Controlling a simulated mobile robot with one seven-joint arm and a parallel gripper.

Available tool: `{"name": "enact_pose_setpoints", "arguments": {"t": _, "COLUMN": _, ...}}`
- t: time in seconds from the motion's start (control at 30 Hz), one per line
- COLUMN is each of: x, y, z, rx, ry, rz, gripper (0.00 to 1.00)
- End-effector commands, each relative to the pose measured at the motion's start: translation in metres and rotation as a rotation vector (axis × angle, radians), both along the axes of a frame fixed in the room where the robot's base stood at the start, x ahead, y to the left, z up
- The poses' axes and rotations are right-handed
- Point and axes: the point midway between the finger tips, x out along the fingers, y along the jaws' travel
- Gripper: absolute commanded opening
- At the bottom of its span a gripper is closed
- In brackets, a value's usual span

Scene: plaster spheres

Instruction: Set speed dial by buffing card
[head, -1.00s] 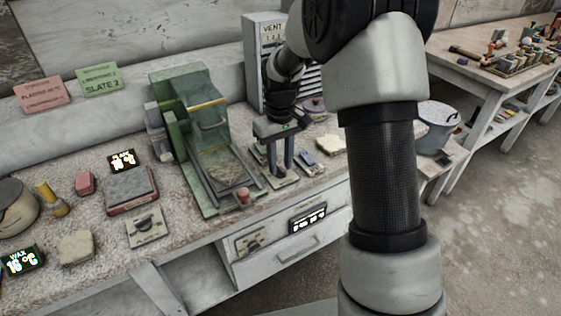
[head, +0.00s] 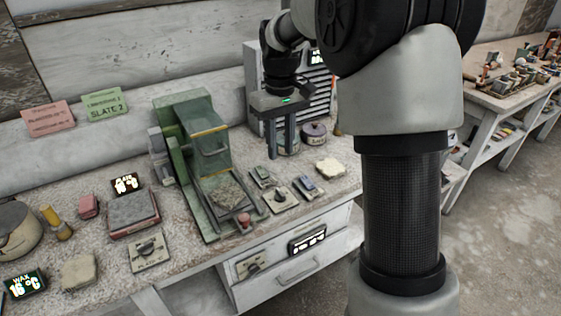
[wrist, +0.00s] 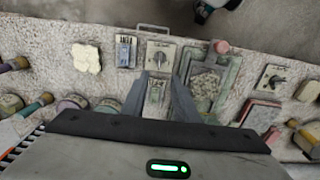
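A dial with a dark knob on a pale plate (head: 281,199) lies on the bench just right of the green machine (head: 189,140); it also shows in the wrist view (wrist: 161,55). I cannot read its setting. A pink card (head: 46,118) and a green card (head: 104,105) stand at the back; the green one's large line reads "SLATE 2", its small line is too blurred to read. I cannot tell which is the buffing card. My gripper (head: 281,154) is open and empty above the bench, behind the dial. In the wrist view its fingers (wrist: 162,82) flank a small greenish switch (wrist: 155,92).
Jars (head: 315,135) and a louvred cabinet (head: 262,75) stand behind my gripper.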

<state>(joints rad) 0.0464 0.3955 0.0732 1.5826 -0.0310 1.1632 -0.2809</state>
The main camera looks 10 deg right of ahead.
Motion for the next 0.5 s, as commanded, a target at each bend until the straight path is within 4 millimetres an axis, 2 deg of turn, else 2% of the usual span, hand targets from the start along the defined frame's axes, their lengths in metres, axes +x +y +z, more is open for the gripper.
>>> {"name": "enact_pose_setpoints", "arguments": {"t": 0.03, "x": 0.0, "y": 0.0, "z": 0.012, "rx": 0.0, "ry": -0.003, "rz": 0.0, "gripper": 0.27}}
{"name": "enact_pose_setpoints", "arguments": {"t": 0.2, "x": 0.0, "y": 0.0, "z": 0.03, "rx": 0.0, "ry": -0.001, "rz": 0.0, "gripper": 0.27}}
{"name": "enact_pose_setpoints", "arguments": {"t": 0.5, "x": 0.0, "y": 0.0, "z": 0.034, "rx": 0.001, "ry": 0.001, "rz": 0.0, "gripper": 0.27}}
